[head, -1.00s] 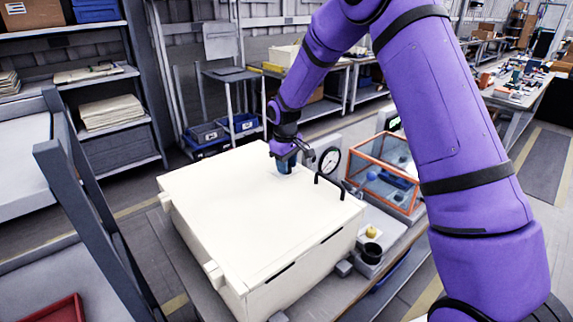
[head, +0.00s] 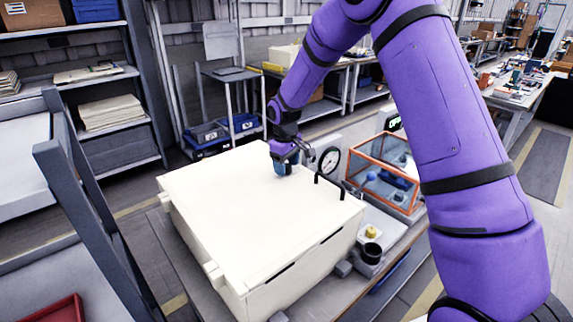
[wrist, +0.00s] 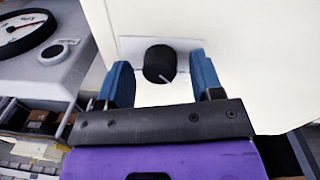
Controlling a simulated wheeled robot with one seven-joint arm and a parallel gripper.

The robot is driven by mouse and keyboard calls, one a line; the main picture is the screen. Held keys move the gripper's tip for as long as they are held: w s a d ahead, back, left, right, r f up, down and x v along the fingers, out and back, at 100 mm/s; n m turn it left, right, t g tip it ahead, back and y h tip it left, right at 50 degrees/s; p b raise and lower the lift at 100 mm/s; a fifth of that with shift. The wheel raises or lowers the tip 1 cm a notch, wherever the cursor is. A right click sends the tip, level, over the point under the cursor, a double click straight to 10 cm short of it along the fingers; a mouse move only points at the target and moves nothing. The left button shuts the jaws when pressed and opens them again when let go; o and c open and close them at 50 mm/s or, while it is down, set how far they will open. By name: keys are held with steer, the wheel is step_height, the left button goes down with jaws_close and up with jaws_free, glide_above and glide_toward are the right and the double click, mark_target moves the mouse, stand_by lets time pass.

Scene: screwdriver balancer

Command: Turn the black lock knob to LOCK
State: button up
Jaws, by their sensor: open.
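The black lock knob (wrist: 158,64) shows in the wrist view, round with a pale pointer line toward its lower right. It sits on a light plate (wrist: 130,47) on the cream cabinet (head: 250,215). My gripper (wrist: 163,78) is open, with one blue finger on each side of the knob and a visible gap at both. I cannot tell how deep the fingers reach. In the head view my gripper (head: 283,168) is at the cabinet's far edge, and the knob is hidden there. Any lettering on the plate is not readable.
A dial gauge (head: 329,160) stands right of my gripper, behind the cabinet. Black handles (head: 330,183) rise at the cabinet's right edge. The cabinet top is clear.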

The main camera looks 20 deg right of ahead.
step_height(320, 180, up, 11)
steer(key=shift+s+a+f, duration=0.15)
steer(key=shift+a, duration=0.1)
stand_by(0.5)
